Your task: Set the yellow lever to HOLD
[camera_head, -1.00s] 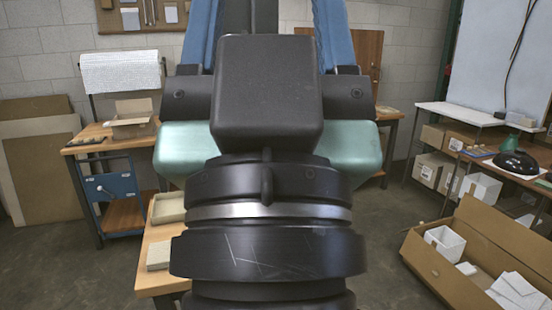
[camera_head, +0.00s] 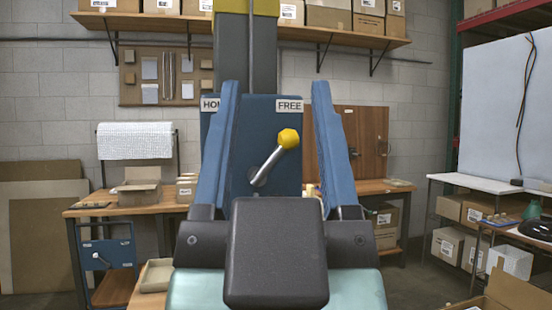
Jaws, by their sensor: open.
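The yellow lever (camera_head: 288,138) has a yellow round knob on a grey metal rod. It is mounted on a blue panel (camera_head: 245,120) and tilts up to the right, with its knob below the FREE label (camera_head: 289,105). A second label (camera_head: 210,105) at the panel's upper left is partly hidden by my left finger; only its first letters show, like HO. My gripper (camera_head: 276,90) is open, with one blue finger on each side of the lever in the picture. The knob shows between the fingers. I see no contact, and cannot tell the distance.
A smaller blue box (camera_head: 109,262) with a white-knobbed lever stands at the lower left. A wooden workbench (camera_head: 120,205) carries an open carton (camera_head: 140,190). A shelf of boxes (camera_head: 260,30) runs along the wall above.

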